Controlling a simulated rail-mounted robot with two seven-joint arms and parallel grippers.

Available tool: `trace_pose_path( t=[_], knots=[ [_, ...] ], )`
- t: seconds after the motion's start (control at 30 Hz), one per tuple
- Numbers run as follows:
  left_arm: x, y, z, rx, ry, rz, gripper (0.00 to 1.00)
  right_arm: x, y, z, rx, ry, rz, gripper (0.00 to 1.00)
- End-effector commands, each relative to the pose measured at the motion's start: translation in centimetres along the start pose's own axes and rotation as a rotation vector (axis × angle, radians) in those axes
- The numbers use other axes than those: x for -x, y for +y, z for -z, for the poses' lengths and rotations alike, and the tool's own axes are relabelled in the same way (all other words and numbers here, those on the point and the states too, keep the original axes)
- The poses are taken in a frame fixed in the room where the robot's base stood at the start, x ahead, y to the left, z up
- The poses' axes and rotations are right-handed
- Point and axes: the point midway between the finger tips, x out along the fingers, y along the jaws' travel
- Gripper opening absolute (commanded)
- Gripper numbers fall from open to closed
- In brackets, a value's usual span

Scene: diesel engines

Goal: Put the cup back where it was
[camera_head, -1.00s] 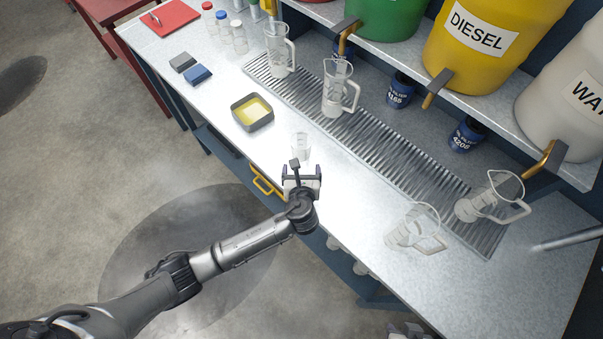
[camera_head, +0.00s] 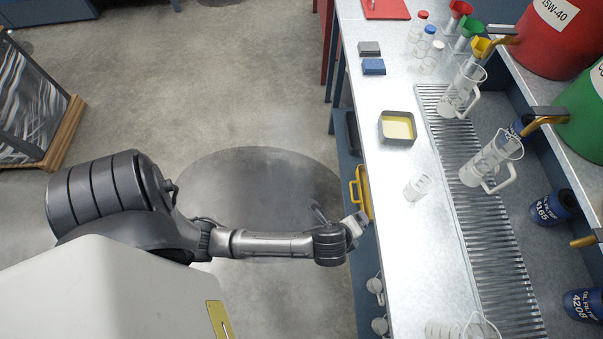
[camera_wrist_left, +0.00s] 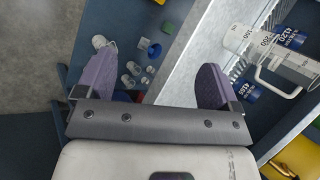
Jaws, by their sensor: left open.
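A small clear cup (camera_head: 416,187) stands on the metal bench top (camera_head: 400,245), in front of the slatted drain grate. My left gripper (camera_head: 357,222) is just off the bench's front edge, to the left of the cup and apart from it. In the left wrist view the gripper (camera_wrist_left: 153,75) is open, its two purple-padded fingers wide apart with nothing between them in their grip. I cannot make out the small cup for certain in that view. My right gripper is not in view.
Clear measuring jugs (camera_head: 490,160) stand on the grate (camera_head: 480,230). A square tray (camera_head: 397,127) with yellow contents, capped bottles (camera_head: 433,57) and blocks (camera_head: 373,66) lie farther back. A yellow handle (camera_head: 362,190) sits at the bench front. Another jug is cut off at the bottom.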

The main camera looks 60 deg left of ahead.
Motion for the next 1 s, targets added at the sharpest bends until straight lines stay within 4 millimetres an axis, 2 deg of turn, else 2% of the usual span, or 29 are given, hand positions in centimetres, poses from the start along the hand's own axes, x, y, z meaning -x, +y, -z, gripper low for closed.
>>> trace_pose_path(
  t=[0.03,0.2,0.3,0.4,0.6,1.0],
  knots=[
    [1.3,2.0,-1.0,0.189,0.028,-0.066,0.87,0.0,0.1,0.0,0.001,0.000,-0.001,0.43],
    [5.3,6.7,-4.0,0.753,0.049,-0.255,0.87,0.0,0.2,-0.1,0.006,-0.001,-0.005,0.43],
    [7.5,8.6,-5.3,0.999,0.033,-0.337,0.87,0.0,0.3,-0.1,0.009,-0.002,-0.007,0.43],
    [9.2,9.8,-6.3,1.173,0.012,-0.395,0.87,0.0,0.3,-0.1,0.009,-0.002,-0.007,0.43],
    [10.8,10.9,-7.2,1.342,-0.018,-0.449,0.87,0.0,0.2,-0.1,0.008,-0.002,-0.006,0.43],
    [11.0,10.9,-7.3,1.358,-0.021,-0.453,0.87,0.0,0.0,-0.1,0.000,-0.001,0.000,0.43]
  ],
)
